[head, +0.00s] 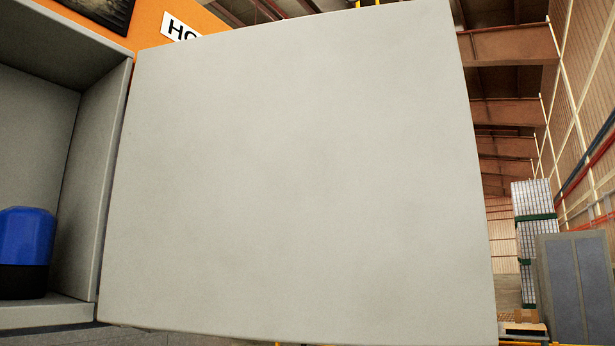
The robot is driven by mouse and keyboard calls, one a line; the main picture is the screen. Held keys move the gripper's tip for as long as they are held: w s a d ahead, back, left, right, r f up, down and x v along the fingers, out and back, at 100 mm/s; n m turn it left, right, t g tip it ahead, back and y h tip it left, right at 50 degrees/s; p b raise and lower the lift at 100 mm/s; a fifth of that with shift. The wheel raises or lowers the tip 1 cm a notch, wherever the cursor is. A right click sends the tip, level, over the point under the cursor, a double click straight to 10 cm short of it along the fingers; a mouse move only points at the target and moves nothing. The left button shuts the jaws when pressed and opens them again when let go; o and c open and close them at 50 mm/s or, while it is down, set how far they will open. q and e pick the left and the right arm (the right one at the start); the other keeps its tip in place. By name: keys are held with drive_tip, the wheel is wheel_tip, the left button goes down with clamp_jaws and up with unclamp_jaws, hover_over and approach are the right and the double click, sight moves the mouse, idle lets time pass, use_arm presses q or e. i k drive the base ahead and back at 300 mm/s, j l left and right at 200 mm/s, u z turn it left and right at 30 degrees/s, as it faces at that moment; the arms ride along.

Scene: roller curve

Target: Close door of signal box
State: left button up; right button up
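The signal box (88,190) is an open grey cabinet at the left edge of the head view. Its door (300,180) is a large plain light-grey panel that stands open and fills the middle of the view. The door's left edge meets the right side of the box, and its right edge swings out to the right. I see no handle on the visible face. Neither of my grippers shows in the head view.
A blue and black object (26,248) stands inside the box on its floor. An orange panel (145,20) with a white sign is behind the door. At the far right are a grey cabinet (575,285) and a tall strapped stack (533,235).

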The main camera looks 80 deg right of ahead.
sight(314, 179)
drive_tip(key=z, duration=0.45)
drive_tip(key=l+z, duration=0.15)
drive_tip(key=z, duration=0.75)
drive_tip(key=l+z, duration=0.15)
drive_tip(key=z, duration=0.75)
drive_tip(key=l+z, duration=0.1)
drive_tip(key=z, duration=0.3)
drive_tip(key=i+z, duration=0.1)
drive_tip(key=z, duration=0.35)
drive_tip(key=i+l+z, duration=0.1)
drive_tip(key=z, duration=0.3)
drive_tip(key=i+z, duration=0.15)
drive_tip(key=z, duration=0.2)
drive_tip(key=i+z, duration=0.2)
drive_tip(key=i, duration=0.3)
drive_tip(key=i+l+u, duration=0.1)
drive_tip(key=u, duration=0.9)
drive_tip(key=l+u, duration=0.1)
drive_tip(key=u, duration=0.35)
drive_tip(key=l+u, duration=0.1)
drive_tip(key=u, duration=0.35)
drive_tip(key=l+u, duration=0.1)
drive_tip(key=u, duration=0.3)
drive_tip(key=l+u, duration=0.1)
drive_tip(key=u, duration=0.35)
drive_tip(key=l+u, duration=0.1)
drive_tip(key=u, duration=0.35)
drive_tip(key=l+u, duration=0.1)
drive_tip(key=u, duration=0.8)
